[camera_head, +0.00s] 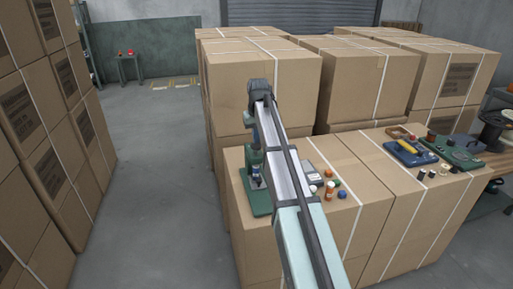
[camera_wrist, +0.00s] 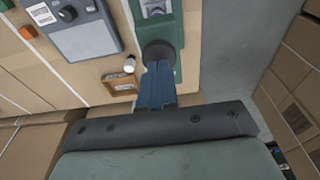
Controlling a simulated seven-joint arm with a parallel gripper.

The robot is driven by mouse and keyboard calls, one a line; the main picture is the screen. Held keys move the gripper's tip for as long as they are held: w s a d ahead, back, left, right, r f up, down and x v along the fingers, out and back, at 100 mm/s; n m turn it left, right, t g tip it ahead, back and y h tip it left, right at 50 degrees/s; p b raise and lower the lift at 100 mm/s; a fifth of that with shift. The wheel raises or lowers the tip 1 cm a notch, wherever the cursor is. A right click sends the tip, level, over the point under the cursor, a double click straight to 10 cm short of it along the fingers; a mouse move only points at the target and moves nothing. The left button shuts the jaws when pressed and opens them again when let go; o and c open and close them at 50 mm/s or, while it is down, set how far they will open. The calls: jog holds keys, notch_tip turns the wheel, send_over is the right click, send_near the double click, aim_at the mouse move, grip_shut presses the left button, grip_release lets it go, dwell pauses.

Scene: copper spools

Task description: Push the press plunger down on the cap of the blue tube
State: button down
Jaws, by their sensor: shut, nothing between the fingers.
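The green press (camera_head: 259,200) stands on the near left of the cardboard box, partly hidden by my arm in the head view. In the wrist view its green body (camera_wrist: 173,12) is at the top, with a round dark knob (camera_wrist: 157,49), apparently the plunger's top. My gripper (camera_wrist: 158,66) is shut and empty, its fingertips right at the knob, overlapping its lower edge; I cannot tell whether they touch. In the head view my gripper's end is above the press. A small dark blue piece (camera_head: 256,172) at the press may be the blue tube; its cap is not clearly visible.
A small white-topped piece (camera_wrist: 130,64) and a wooden frame (camera_wrist: 120,83) are near the fingers. Several small bottles and caps stand right of my arm. A blue tray (camera_head: 410,153) is farther right. Tall boxes stand behind.

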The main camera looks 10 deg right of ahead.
jog(key=shift+r, duration=2.45)
